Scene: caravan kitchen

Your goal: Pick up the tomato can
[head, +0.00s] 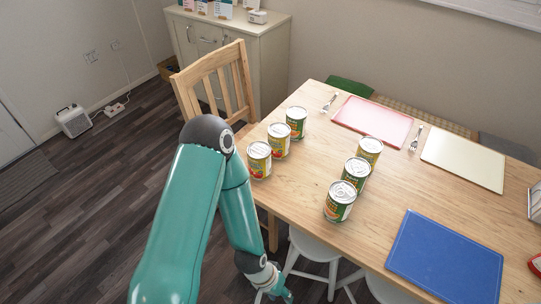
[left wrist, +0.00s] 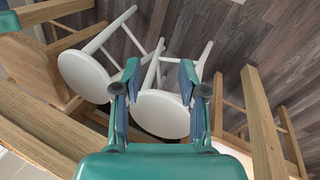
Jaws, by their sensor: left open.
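Several cans stand upright on the wooden table (head: 310,175) in two rows. In the left row, the near can (head: 258,160) has a yellow label with red on it, the middle can (head: 279,141) looks similar, and the far can (head: 296,122) is greener. The right row has a near green can (head: 340,201), a middle can (head: 355,174) and a far yellowish can (head: 369,153). Labels are too small to tell surely which is tomato. My left gripper (head: 281,292) is low beside the table edge, below the cans; in the left wrist view (left wrist: 159,85) it is open and empty.
White stools (left wrist: 162,114) stand under the table edge by my left gripper. A wooden chair (head: 218,82) is at the table's left end. A blue mat (head: 445,256), a pink mat (head: 373,121) and a cream mat (head: 463,158) lie on the table.

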